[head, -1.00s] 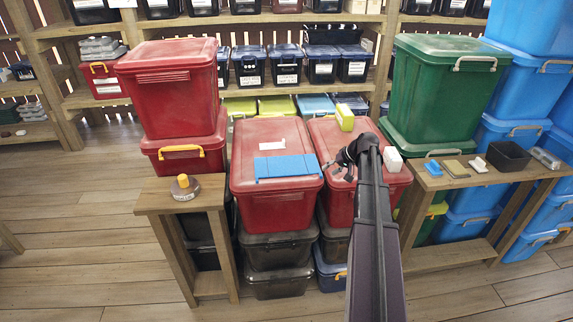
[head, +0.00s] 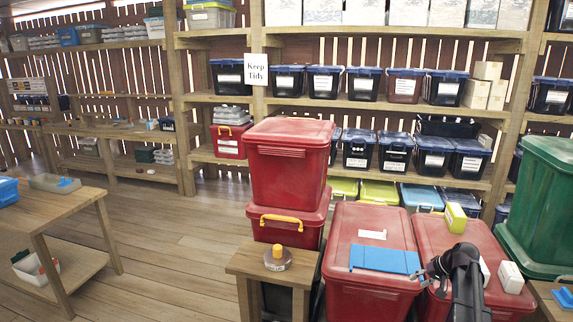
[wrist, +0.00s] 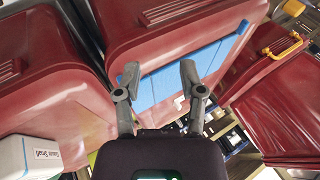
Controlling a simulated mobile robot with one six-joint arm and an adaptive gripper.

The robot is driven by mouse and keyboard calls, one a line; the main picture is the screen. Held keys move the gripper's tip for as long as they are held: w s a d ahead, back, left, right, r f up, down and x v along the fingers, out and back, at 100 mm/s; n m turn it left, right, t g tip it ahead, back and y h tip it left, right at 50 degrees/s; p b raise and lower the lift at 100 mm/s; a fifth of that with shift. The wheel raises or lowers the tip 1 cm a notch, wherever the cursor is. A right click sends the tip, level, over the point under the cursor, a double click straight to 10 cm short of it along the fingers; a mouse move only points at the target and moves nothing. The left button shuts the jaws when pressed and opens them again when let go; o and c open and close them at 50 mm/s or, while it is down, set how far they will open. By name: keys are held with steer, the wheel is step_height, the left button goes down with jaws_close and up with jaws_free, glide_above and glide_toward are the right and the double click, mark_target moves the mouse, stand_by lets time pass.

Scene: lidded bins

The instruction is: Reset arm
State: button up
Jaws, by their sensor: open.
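My gripper (head: 432,275) is open and empty over the right red lidded bin (head: 432,238), its fingers pointing left. In the wrist view its two fingers (wrist: 160,78) stand apart in front of the middle red bin (wrist: 145,35). A flat blue sheet (wrist: 205,58) lies on that bin's lid behind the fingers, and it also shows in the head view (head: 385,259). I cannot tell how far the fingers are above the lids. My arm comes up from the lower right of the head view and hides part of the right bin.
A yellow-green block (head: 456,218) and a white block (head: 510,277) sit on the right bin. Stacked red bins (head: 290,165) rise at left behind a small wooden stand (head: 262,268). A green bin (head: 545,190) stands at right. Shelves line the back. The wooden floor (head: 160,250) at left is clear.

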steer(key=s+a+f+n+g+h, duration=0.1)
steer(key=s+a+g+h, duration=0.1)
steer(key=s+a, duration=0.7)
steer(key=s+a+f+n+g+h, duration=0.2)
steer(key=s+a, duration=0.7)
steer(key=a, duration=1)
steer(key=shift+s+n+g+h, duration=0.2)
steer(key=shift+n+g+h, duration=0.1)
steer(key=shift+a, duration=0.1)
